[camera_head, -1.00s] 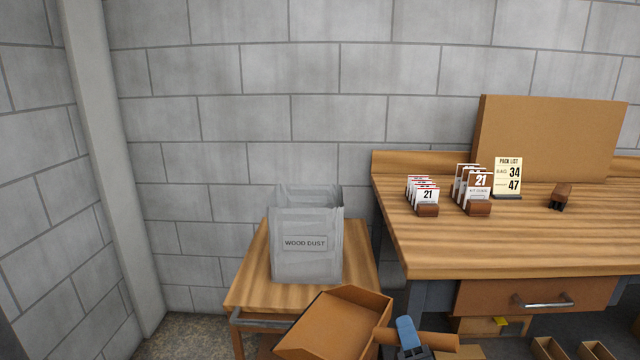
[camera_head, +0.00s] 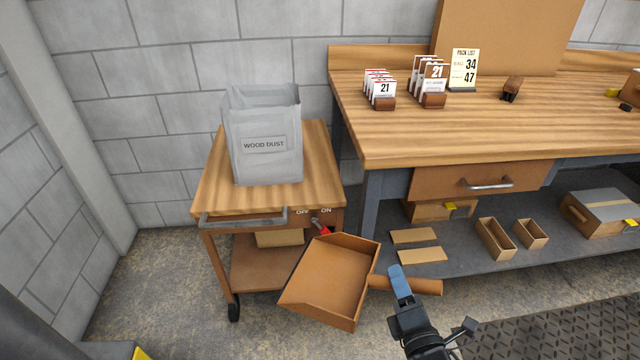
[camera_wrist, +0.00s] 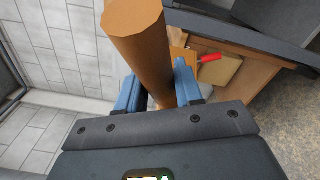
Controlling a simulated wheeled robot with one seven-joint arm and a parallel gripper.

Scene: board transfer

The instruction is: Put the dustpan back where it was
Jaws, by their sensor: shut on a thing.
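The brown dustpan (camera_head: 330,277) is held in the air in front of the wooden cart, its open pan to the left and its handle to the right. My gripper (camera_head: 401,283) is shut on the handle. In the wrist view the round handle (camera_wrist: 139,45) passes between the blue fingers of my gripper (camera_wrist: 160,92). The pan looks empty in the head view. Most of the pan is hidden in the wrist view.
A grey bag labelled WOOD DUST (camera_head: 265,140) stands on the cart (camera_head: 318,165), which has a red OFF/ON switch (camera_head: 322,229). A workbench (camera_head: 450,130) stands right, with boxes and trays on its lower shelf (camera_head: 460,238). A dark mat (camera_head: 560,325) lies on the floor.

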